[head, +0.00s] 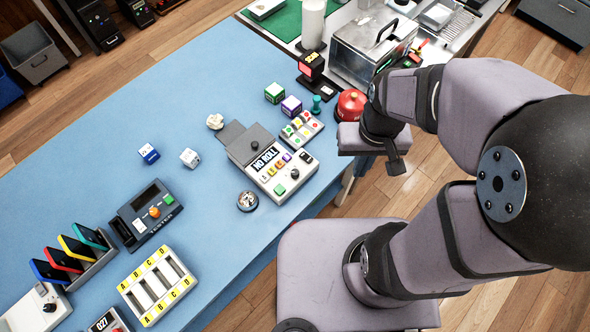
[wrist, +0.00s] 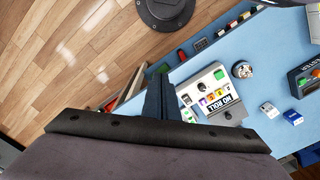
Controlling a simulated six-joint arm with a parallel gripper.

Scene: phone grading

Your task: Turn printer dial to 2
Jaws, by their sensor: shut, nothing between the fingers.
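The grey printer (head: 262,178) stands on the blue table, with a display reading "NO ROLL" and a row of coloured keys. The dial's setting is too small to read. My gripper (head: 397,167) is off the table's right edge, well apart from the printer. In the wrist view my gripper (wrist: 161,75) has its dark fingers together, with nothing held.
A pad of coloured buttons (head: 301,129) lies beside the printer, with a red round object (head: 351,104) and small cubes (head: 275,92) behind it. A small round dish (head: 247,201) stands in front.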

